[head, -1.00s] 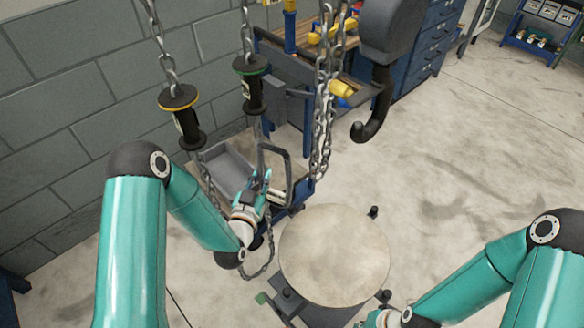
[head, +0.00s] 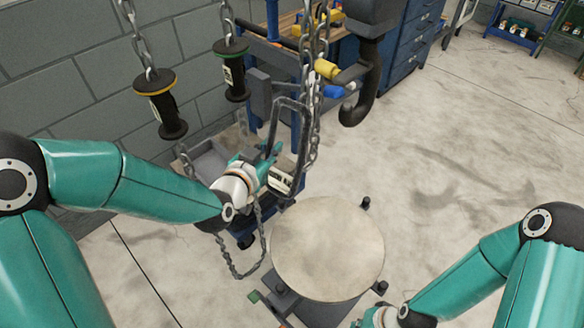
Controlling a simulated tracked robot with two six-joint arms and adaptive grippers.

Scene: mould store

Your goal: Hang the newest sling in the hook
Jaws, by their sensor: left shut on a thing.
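The sling's dark grey oblong link (head: 274,125) is in my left gripper (head: 266,164), which is shut on it. A pale tag (head: 280,181) sits beside the fingers, and the sling's chain (head: 233,268) hangs below in a loop. The dark hook (head: 360,105) hangs empty to the right of the link, apart from it and a little higher, under its grey block (head: 370,14). My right gripper (head: 373,318) is at the bottom edge, mostly cut off, so its fingers cannot be read. The date on the tag is too small to read.
Chains (head: 311,85) hang between the link and the hook. Two black spool-shaped pieces, one yellow-ringed (head: 160,105) and one green-ringed (head: 232,70), hang on chains at left. A round-topped stand (head: 328,250) is below. A grey tray (head: 208,160) lies behind the gripper. The right floor is clear.

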